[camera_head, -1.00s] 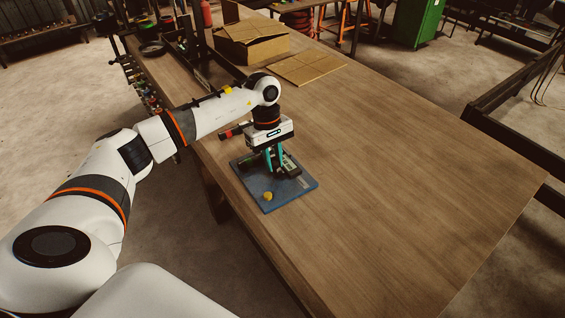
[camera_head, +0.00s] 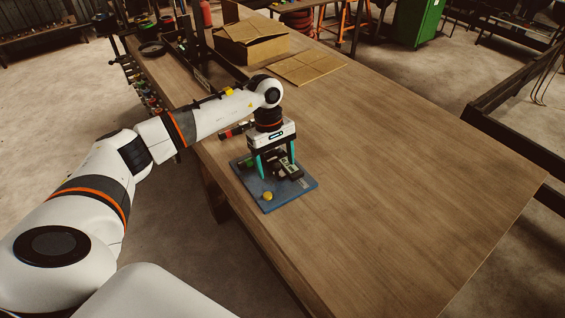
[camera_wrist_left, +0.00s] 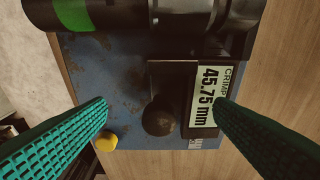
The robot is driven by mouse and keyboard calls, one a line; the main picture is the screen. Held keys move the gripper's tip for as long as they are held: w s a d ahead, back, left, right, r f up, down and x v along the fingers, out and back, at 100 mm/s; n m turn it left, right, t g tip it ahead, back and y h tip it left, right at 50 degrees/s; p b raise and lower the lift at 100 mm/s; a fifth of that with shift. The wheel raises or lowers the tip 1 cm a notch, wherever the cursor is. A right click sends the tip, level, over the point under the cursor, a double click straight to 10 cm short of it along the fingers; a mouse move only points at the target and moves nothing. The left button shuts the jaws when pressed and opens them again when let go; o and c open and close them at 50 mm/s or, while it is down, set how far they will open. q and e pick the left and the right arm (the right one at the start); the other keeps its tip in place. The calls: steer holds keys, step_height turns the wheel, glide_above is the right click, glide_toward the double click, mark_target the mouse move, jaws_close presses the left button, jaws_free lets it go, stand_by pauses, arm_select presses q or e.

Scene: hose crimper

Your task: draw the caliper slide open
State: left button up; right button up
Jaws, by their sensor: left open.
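The caliper (camera_head: 288,169) is a dark device on a blue plate (camera_head: 297,191) near the left edge of the table. In the left wrist view its display (camera_wrist_left: 207,97) reads "CRIMP 45.75 mm", and a round black knob (camera_wrist_left: 158,117) stands beside it. My left gripper (camera_head: 277,167) is above the plate, pointing down, with its teal fingers spread wide. In the left wrist view the fingers (camera_wrist_left: 160,110) are on either side of the knob, with visible gaps. I cannot tell how far the slide is drawn. My right gripper is not in view.
A yellow ball-like piece (camera_head: 267,196) is at the plate's near corner. A dark cylinder with a green patch (camera_wrist_left: 120,16) lies across the plate's far side. A cardboard box (camera_head: 250,45) and flat cardboard (camera_head: 308,68) are farther back. The table (camera_head: 400,180) is clear to the right.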

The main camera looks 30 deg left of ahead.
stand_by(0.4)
arm_select(q)
steer(key=shift+r+p, duration=2)
steer(key=shift+r, duration=2.55)
